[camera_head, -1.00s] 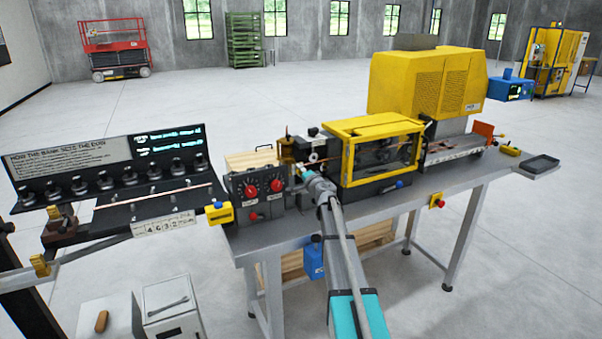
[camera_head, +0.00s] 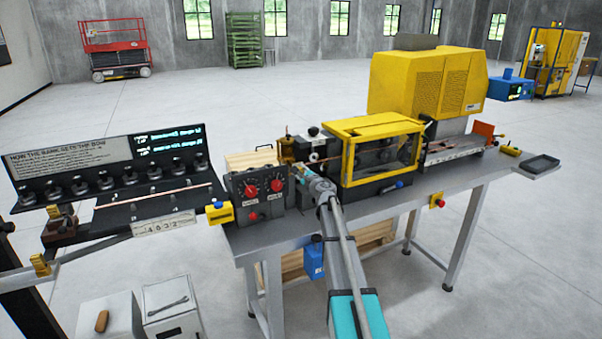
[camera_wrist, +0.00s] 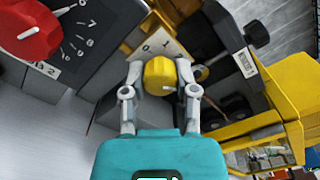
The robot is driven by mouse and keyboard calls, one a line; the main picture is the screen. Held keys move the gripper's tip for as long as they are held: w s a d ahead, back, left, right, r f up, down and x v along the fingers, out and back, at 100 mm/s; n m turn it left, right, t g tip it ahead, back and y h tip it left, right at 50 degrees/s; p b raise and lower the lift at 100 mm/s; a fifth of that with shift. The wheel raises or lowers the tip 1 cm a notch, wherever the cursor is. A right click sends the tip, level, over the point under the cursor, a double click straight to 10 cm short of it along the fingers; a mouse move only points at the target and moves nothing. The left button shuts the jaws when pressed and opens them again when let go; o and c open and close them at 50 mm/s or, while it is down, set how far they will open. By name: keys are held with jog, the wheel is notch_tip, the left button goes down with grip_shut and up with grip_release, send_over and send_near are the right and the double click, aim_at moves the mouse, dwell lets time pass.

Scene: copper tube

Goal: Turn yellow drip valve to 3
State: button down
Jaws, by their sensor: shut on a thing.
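The yellow drip valve (camera_wrist: 159,76) is a round yellow knob in the wrist view. A pale plate (camera_wrist: 157,46) behind it carries numbers, with 0 and 1 readable above the knob. A small white mark shows on the knob's right side, by the right finger; which number it points to I cannot tell. My gripper (camera_wrist: 160,88) is shut on the knob, one finger on each side. In the head view my gripper (camera_head: 303,174) reaches the machine between the red-knob panel and the yellow-framed guard, and the valve is hidden there.
A dark panel (camera_head: 258,207) with red knobs stands just left of my gripper; one red knob (camera_wrist: 30,33) is large in the wrist view. The yellow-framed guard box (camera_head: 376,150) is close on the right. A black clamp knob (camera_wrist: 256,33) sits upper right.

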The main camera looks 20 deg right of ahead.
jog(key=m, duration=0.7)
dwell(0.4)
jog(key=shift+c, duration=1.9)
grip_release()
jog(key=s, duration=1.2)
jog(key=shift+d, duration=0.2)
